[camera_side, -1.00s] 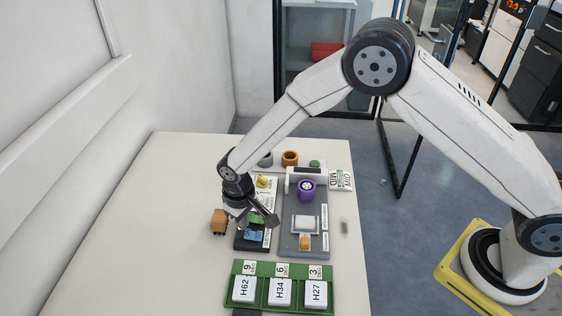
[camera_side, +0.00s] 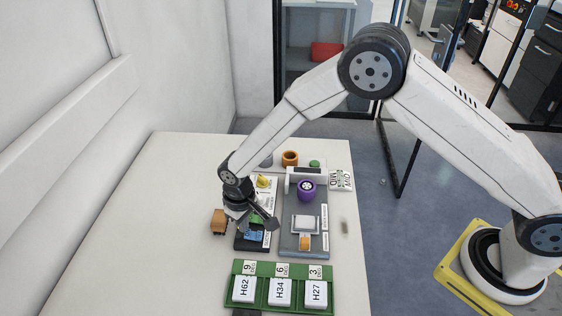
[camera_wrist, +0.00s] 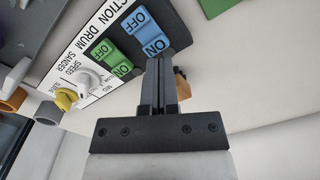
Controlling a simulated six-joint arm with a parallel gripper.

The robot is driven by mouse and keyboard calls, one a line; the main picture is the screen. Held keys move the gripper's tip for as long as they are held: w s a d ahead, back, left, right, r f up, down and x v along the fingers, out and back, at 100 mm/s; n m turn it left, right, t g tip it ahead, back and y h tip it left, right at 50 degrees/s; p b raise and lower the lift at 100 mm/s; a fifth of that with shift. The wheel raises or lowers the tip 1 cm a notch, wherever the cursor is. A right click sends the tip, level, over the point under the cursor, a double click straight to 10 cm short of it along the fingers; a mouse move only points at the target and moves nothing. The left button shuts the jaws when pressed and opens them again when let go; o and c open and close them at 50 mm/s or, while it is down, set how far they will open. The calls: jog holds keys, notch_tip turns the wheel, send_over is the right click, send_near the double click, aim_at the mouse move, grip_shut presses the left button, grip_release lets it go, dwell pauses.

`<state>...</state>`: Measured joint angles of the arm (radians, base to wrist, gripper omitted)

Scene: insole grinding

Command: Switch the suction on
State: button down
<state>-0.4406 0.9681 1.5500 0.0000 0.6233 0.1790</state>
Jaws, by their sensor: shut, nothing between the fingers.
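The control panel (camera_side: 242,243) lies on the table under my gripper. The blue rocker switch (camera_wrist: 147,27), by "...CTION", has OFF and ON ends. The green rocker switch (camera_wrist: 112,57), by "DRUM", lies beside it. My gripper (camera_wrist: 158,62) is shut and empty, with its fingertips at the ON end of the blue switch. I cannot tell whether they touch it. In the side view my gripper (camera_side: 271,224) partly hides the switches.
A brown block (camera_side: 218,222) stands left of the panel. A grey station (camera_side: 289,245) with a purple knob (camera_side: 307,189) is on the right. A green tray (camera_side: 245,308) with white labelled boxes lies in front. The left side of the table is clear.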

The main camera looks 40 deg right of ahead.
jog(key=shift+f, duration=0.9)
dwell(0.8)
jog(key=shift+r, duration=3.55)
jog(key=shift+s+d+r, duration=0.1)
jog(key=shift+d+r, duration=0.25)
jog(key=shift+d, duration=0.15)
jog(key=s+d+r+m+t, duration=0.1)
jog(key=s+d+r, duration=0.3)
jog(key=s+d, duration=0.4)
jog(key=s+d+r+m+t, duration=0.1)
jog(key=s+d+r+m, duration=0.1)
jog(key=s+d+r, duration=0.3)
jog(key=s+d, duration=0.4)
jog(key=d, duration=0.3)
jog(key=shift+d+r+t, duration=0.2)
jog(key=shift+r+t, duration=0.1)
